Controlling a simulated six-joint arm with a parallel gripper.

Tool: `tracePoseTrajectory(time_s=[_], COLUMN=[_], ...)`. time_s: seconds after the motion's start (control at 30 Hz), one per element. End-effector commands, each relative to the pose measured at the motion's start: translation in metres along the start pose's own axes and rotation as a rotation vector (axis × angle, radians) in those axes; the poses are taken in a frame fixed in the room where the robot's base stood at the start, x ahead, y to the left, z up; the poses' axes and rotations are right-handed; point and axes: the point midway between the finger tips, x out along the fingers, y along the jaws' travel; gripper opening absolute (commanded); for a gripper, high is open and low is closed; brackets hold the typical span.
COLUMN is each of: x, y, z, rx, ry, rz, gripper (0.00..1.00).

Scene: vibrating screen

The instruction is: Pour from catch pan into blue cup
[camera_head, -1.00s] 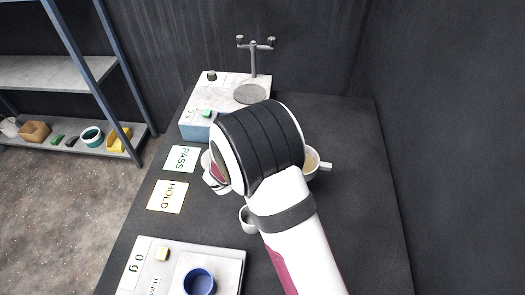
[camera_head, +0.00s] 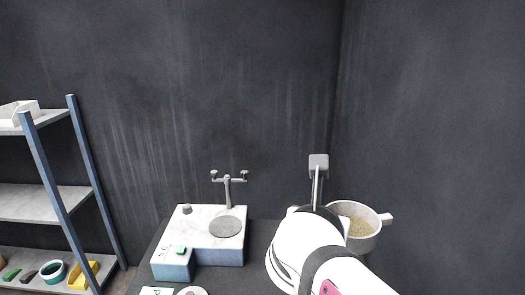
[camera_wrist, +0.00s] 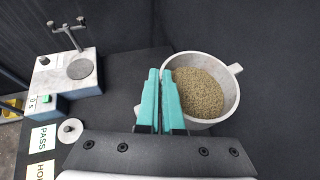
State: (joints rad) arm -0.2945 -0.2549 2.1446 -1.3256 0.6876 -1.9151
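The catch pan (camera_head: 372,240) is a pale round bowl holding tan grains, with a stub handle on its right. In the head view it appears raised above the table's right side, and the arm hides part of it. In the wrist view the pan (camera_wrist: 206,124) is roughly level. My gripper (camera_wrist: 160,72) has its teal fingers close together at the pan's left side, shut on the left handle, whose end shows just left of the fingers. The arm hides the fingers in the head view. The blue cup is in neither current view.
A white and blue device (camera_head: 208,257) with a grey disc and post stands at the back left. PASS (camera_wrist: 44,136) and HOLD (camera_wrist: 41,171) cards and a white round item (camera_wrist: 70,130) lie left. Dark walls stand close behind and right. A shelf (camera_head: 45,203) is far left.

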Motion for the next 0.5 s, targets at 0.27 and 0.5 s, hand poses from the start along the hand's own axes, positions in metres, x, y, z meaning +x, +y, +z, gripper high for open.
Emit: tracePoseTrajectory(time_s=[0.27, 0.5], x=[0.095, 0.143], y=[0.058, 0.102], z=[-0.11, -0.207], rx=[0.076, 0.119], ry=[0.01, 0.002], rz=[-0.18, -0.235], gripper=[0.0, 0.0])
